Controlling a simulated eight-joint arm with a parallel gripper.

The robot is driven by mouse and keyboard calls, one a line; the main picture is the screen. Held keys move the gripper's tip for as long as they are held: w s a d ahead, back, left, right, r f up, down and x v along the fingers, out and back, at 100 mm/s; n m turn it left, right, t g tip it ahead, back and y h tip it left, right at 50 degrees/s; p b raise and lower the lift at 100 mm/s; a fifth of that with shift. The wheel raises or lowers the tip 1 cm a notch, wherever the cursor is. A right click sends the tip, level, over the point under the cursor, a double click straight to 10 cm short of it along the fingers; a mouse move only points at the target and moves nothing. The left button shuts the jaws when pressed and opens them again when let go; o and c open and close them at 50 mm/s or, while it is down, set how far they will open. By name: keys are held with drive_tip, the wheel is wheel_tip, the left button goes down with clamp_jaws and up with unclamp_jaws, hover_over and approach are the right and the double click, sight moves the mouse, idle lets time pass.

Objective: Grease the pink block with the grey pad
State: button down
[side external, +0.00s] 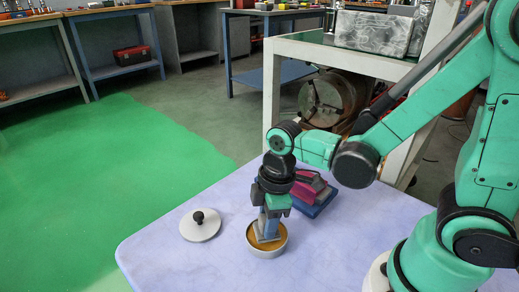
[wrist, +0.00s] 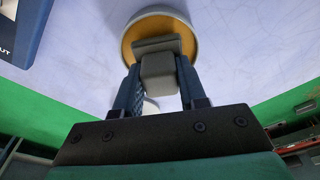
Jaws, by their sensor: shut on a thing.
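My gripper (side external: 268,222) points down with its fingers shut on the grey pad (wrist: 160,72). The pad is at the open round tin (side external: 267,254) of orange-brown grease (wrist: 190,42). The pad's lower end is within the tin's outline and appears to be at the grease; exact contact is hard to tell. The pink block (side external: 306,190) lies behind my gripper, partly hidden by it, on or against a dark blue piece (side external: 321,206). The pink block is not visible in the wrist view.
A white round lid (side external: 200,228) with a black knob lies on the pale table (side external: 160,255), left of the tin. A blue item with lettering (wrist: 18,30) shows at the wrist view's left corner. The table's front left is clear.

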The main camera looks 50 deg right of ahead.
sight(264, 218)
drive_tip(key=shift+f, duration=0.4)
idle(1.4)
drive_tip(key=shift+r, duration=0.1)
drive_tip(key=shift+r, duration=3.45)
